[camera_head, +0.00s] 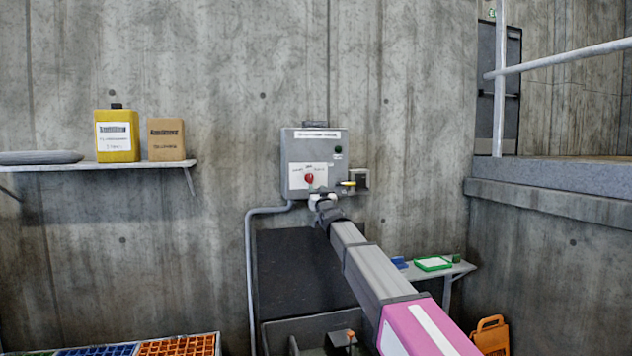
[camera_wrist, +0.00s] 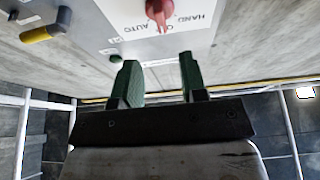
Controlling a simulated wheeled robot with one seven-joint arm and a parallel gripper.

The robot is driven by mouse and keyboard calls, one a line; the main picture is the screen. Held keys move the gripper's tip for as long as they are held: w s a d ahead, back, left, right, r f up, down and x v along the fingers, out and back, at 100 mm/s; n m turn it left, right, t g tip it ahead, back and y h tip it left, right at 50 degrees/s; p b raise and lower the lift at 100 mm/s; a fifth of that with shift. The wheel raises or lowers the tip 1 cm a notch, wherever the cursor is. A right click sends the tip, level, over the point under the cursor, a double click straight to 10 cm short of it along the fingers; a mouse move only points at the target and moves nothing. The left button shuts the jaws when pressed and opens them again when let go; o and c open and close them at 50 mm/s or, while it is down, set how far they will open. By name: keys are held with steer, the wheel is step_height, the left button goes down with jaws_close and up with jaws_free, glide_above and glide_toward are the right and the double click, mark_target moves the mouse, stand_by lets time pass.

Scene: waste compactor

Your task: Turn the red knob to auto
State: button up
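The red knob (camera_head: 309,179) is on a white label plate on the grey wall-mounted control box (camera_head: 291,150). In the wrist view the red knob (camera_wrist: 158,12) is at the top edge, partly cut off. The picture there is upside down, with "AUTO" left of the knob and "HAND" right. The knob's narrow end points at the middle label, between those words. My gripper (camera_wrist: 160,78) is open and empty, its two green-padded fingers apart and short of the knob. In the head view my gripper (camera_head: 322,202) is just below and right of the knob; its fingers are unclear.
A yellow-tipped handle (camera_head: 347,183) sticks out at the box's lower right. It also shows in the wrist view (camera_wrist: 45,33). A dark green round part (camera_head: 338,150) is on the box's upper right. A shelf (camera_head: 120,164) holds a yellow can (camera_head: 117,143) and a brown box (camera_head: 166,146).

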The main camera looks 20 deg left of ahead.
mark_target(311, 178)
steer(key=x, duration=0.9)
steer(key=shift+w, duration=0.1)
jaws_close()
